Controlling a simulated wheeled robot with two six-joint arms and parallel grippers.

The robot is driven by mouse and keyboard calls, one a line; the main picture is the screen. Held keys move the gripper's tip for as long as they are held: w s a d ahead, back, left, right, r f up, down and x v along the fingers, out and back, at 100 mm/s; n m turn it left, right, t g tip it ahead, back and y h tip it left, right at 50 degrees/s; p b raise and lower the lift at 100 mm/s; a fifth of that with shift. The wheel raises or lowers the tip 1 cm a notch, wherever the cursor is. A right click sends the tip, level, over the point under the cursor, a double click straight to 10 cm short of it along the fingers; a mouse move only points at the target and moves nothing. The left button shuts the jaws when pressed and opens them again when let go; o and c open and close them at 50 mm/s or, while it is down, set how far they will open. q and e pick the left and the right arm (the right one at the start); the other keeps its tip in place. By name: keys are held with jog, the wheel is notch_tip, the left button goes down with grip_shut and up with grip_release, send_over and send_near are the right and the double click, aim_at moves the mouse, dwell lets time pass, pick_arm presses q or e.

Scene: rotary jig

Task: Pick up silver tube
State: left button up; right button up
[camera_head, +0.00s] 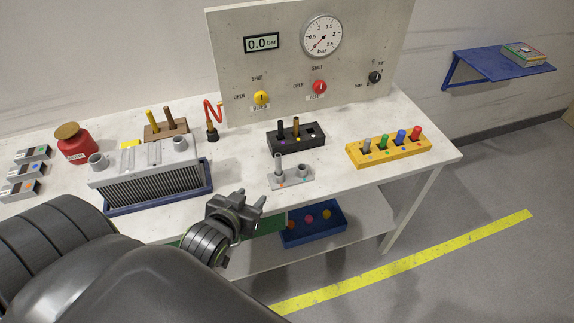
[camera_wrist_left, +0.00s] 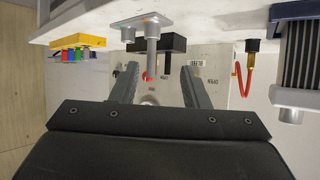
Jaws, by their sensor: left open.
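A silver tube (camera_head: 278,163) stands upright in a small light-grey plate (camera_head: 291,180) near the front edge of the white table. A short grey socket (camera_head: 302,171) stands on the same plate, to the tube's right. My left gripper (camera_head: 251,197) is open and empty, in front of the table edge, nearer to me than the plate. In the left wrist view, which is upside down, the silver tube (camera_wrist_left: 152,42) shows beyond the gap between the two fingers (camera_wrist_left: 160,78), apart from them. My right gripper is not in view.
A black block (camera_head: 296,145) with pegs stands behind the plate. A yellow rack (camera_head: 388,152) with coloured pegs, one of them grey, is to the right. A finned radiator (camera_head: 150,185) in a blue tray is to the left. A gauge panel (camera_head: 300,65) stands behind.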

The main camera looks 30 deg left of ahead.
aim_at(277, 165)
pick_arm(q)
jog(key=shift+t, duration=0.6)
jog(key=w, duration=0.4)
jog(key=w+a+f+p, duration=0.1)
jog(key=w, duration=0.3)
jog(key=w+f+p, duration=0.1)
jog(key=w, duration=0.3)
jog(key=shift+w+a, duration=0.1)
jog(key=shift+a, duration=0.3)
jog(key=shift+w+f+p, duration=0.2)
jog(key=shift+w+p, duration=0.4)
jog(key=shift+w, duration=0.1)
jog(key=shift+f+p+x, duration=0.2)
jog(key=shift+p+x, duration=0.15)
jog(key=shift+x, duration=1.55)
jog(key=shift+d, duration=0.25)
grip_shut()
